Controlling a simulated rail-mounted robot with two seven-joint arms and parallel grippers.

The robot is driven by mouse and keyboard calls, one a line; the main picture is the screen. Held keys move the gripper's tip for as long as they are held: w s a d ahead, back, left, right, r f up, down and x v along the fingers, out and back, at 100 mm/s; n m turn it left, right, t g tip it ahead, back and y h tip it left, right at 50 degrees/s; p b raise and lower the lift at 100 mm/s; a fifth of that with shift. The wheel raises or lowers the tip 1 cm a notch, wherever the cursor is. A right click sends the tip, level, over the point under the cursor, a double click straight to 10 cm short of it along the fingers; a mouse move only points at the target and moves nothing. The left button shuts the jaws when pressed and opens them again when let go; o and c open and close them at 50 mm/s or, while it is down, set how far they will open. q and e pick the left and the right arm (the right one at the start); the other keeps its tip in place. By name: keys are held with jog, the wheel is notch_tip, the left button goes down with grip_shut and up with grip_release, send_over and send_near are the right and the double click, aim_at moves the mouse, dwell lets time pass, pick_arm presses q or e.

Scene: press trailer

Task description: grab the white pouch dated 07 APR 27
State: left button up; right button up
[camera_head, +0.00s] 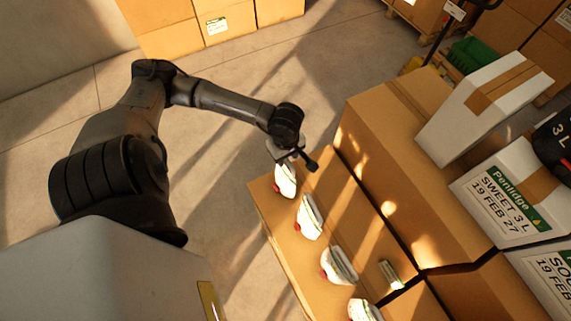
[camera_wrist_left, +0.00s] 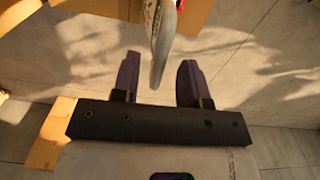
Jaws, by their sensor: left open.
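Several white pouches with red caps stand in a row on the brown cartons. The farthest pouch (camera_head: 286,181) is right under my left gripper (camera_head: 297,160). Nearer ones are a second pouch (camera_head: 309,218), a third pouch (camera_head: 339,266) and a fourth pouch (camera_head: 362,310) cut by the lower edge. No date on any pouch can be read. In the left wrist view, my open left gripper (camera_wrist_left: 158,80) has one pouch (camera_wrist_left: 160,40) edge-on, its end reaching between the fingertips; the fingers do not touch it. My right gripper is not in view.
The brown carton top (camera_head: 275,205) bears the pouches. A tilted white box (camera_head: 470,115) and a white box marked SWEET 3 L, 19 FEB 27 (camera_head: 500,205) stand at right. A small item (camera_head: 391,274) lies near the pouches. Open floor (camera_head: 235,240) lies left of the cartons.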

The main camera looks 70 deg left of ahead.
pick_arm(q)
jog(key=shift+f, duration=1.05)
grip_shut()
jog(key=shift+r, duration=0.1)
dwell(0.6)
